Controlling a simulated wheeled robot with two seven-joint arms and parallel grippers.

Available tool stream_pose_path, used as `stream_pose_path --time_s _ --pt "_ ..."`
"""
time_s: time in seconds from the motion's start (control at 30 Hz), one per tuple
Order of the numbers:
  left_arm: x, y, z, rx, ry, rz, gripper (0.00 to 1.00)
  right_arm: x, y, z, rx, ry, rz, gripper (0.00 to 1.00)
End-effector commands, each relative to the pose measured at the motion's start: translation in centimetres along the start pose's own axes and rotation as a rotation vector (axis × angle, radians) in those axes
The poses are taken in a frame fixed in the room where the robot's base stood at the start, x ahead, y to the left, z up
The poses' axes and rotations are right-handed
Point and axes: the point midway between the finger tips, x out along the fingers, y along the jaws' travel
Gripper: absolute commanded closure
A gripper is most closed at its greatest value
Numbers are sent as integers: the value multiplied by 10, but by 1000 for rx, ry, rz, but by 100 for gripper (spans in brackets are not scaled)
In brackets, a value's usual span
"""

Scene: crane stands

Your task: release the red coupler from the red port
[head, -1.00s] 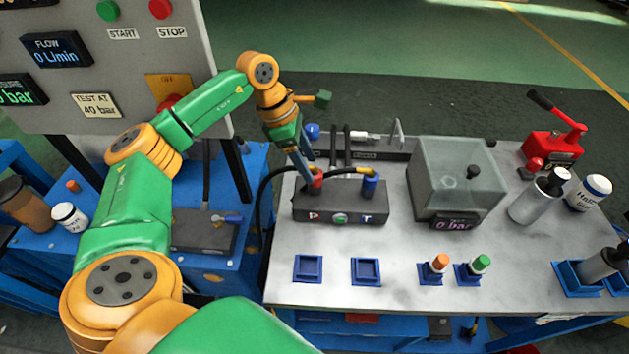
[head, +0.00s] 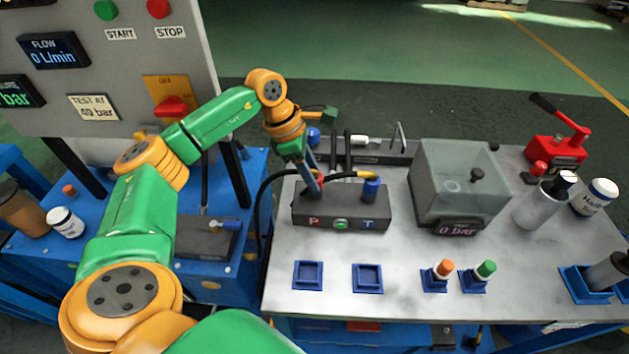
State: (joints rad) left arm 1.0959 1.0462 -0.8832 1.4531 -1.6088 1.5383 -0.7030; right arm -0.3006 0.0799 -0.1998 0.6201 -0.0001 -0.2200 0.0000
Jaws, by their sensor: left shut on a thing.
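The dark manifold block (head: 340,219) stands on the grey bench top, with port P marked in red at left and port T in blue at right. The red coupler (head: 320,177) is at the P end, mostly hidden by my left gripper (head: 315,186). My left gripper points down over the red port and is shut on the red coupler. The coupler appears to sit at the port; a gap cannot be made out. The blue coupler (head: 371,189) stands on the T port. My right gripper is not in view.
A clear box (head: 459,185) stands right of the block. Blue square holders (head: 308,275) and orange- and green-capped parts (head: 485,271) are in front. A red hand pump (head: 556,152) and bottles are at right. A black hose (head: 268,190) curves left of the block.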

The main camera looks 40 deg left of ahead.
Motion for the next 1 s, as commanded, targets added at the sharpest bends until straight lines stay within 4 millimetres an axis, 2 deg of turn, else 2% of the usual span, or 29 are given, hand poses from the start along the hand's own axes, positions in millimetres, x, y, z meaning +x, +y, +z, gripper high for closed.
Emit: stream_pose_path --time_s 0.17,0.77,1.0 --pt "-6 0 2 0 -1 2 100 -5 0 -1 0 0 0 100" --pt "-46 0 17 0 -1 1 100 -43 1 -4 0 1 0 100" --pt "-46 0 17 0 -1 1 100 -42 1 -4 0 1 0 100"
